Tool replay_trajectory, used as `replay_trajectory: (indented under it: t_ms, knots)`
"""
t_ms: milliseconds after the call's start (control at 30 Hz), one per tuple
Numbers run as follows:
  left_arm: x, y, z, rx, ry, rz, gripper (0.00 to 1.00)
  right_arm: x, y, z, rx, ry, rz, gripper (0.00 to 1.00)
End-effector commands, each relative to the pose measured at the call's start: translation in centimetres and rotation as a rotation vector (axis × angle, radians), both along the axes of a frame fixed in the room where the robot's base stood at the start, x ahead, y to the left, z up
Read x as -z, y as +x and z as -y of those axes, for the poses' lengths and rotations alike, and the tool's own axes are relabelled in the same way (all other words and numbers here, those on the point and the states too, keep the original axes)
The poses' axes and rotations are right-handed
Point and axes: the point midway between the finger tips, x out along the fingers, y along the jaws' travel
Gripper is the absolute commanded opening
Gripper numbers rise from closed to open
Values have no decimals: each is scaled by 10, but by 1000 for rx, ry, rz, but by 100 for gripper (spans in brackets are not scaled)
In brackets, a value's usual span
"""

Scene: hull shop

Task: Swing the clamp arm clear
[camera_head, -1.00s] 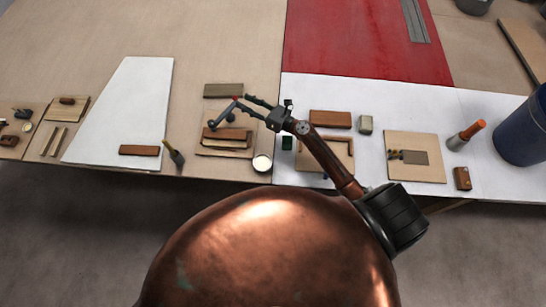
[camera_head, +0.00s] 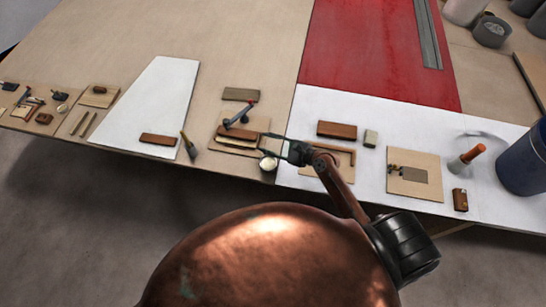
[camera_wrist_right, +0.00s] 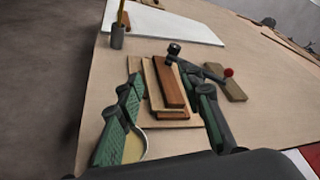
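The clamp arm (camera_head: 240,113) is a dark lever with a red knob at its far end. It rises at a slant over a brown wooden strip (camera_head: 236,133) on light boards. In the right wrist view the clamp arm (camera_wrist_right: 203,70) runs from a dark pivot to the red knob, beyond the strip (camera_wrist_right: 170,87). My right gripper (camera_head: 261,145) is open and empty, at the near right of the clamp and apart from it. In the right wrist view its fingers (camera_wrist_right: 165,95) are spread, with the boards showing between and beyond them. My left gripper is out of view.
A cup of pale stuff (camera_head: 268,164) stands by the table's front edge, close to my right gripper. A brush in a holder (camera_head: 188,146) stands left of the clamp. A wooden block (camera_head: 240,94) lies behind it. A white board (camera_head: 150,100) lies farther left.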

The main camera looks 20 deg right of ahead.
Motion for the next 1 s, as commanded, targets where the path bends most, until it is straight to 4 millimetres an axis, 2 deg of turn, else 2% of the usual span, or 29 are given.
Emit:
replay_trajectory:
  t_ms: [100, 300, 700, 867, 967, 1000]
  knots:
    - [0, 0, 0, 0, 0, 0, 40, 8, -14, 0, -42, -116, 34, 34]
    - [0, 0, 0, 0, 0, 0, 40, 17, -30, 2, -93, -253, 75, 34]
    - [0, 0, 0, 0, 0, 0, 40, 20, -34, 1, -112, -292, 86, 34]
    - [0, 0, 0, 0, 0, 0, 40, 29, -43, 3, -142, -370, 103, 23]
    - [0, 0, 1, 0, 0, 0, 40, 48, -65, 10, -224, -563, 145, 16]
    - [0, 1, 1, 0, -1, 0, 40, 59, -79, 15, -277, -674, 165, 13]
